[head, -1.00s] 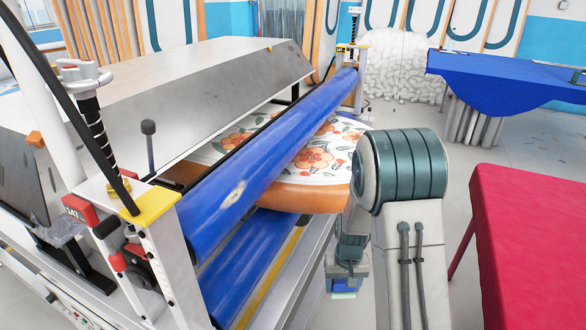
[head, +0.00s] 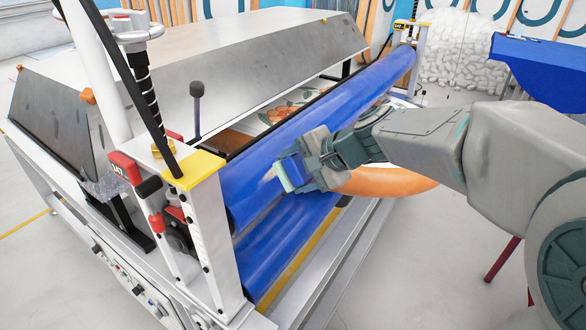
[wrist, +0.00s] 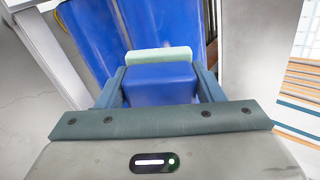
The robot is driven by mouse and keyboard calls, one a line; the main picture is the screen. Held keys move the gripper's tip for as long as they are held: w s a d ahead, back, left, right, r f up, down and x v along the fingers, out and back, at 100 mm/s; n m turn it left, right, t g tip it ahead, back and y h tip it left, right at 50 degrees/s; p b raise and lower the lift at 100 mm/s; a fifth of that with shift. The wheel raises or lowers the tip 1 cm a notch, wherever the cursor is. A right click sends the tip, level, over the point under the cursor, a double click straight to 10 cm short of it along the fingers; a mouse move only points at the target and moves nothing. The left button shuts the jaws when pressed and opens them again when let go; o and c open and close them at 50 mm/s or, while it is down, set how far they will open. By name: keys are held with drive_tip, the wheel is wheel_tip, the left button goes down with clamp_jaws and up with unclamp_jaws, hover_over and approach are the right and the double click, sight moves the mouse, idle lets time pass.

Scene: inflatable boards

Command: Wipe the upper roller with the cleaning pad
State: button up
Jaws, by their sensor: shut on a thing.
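The upper roller (head: 360,92) is a long blue cylinder running from the near post to the far post of the machine. A pale smudge shows on it just left of my gripper in the head view. My gripper (head: 290,172) is at the front of this roller, towards its near end. It is shut on the cleaning pad (wrist: 160,84), a blue block with a pale green face. The pad also shows in the head view (head: 293,173). The green face points towards the rollers; I cannot tell whether it touches. The upper roller also shows in the wrist view (wrist: 165,25).
The lower blue roller (head: 285,240) lies beneath. The near post (head: 205,230) with its yellow cap stands left of the gripper. A floral board with an orange edge (head: 390,181) sticks out behind the gripper. A blue-covered table (head: 540,70) stands at the far right.

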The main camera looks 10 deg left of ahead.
sight(272, 172)
drive_tip(key=shift+s+a+r, duration=0.2)
drive_tip(key=shift+a+r, duration=0.2)
drive_tip(key=shift+b+x, duration=0.85)
drive_tip(key=shift+x, duration=2.1)
drive_tip(key=shift+b+x, duration=0.55)
drive_tip(key=shift+x, duration=0.4)
drive_tip(key=shift+w+r, duration=0.1)
drive_tip(key=shift+w, duration=0.15)
drive_tip(key=shift+w+d, duration=0.4)
drive_tip(key=shift+w, duration=0.4)
drive_tip(key=shift+w+d, duration=0.4)
drive_tip(key=shift+w, duration=0.4)
drive_tip(key=w+d, duration=0.3)
drive_tip(key=w, duration=0.5)
drive_tip(key=shift+w+d, duration=0.15)
drive_tip(key=shift+w, duration=0.15)
drive_tip(key=shift+s, duration=0.1)
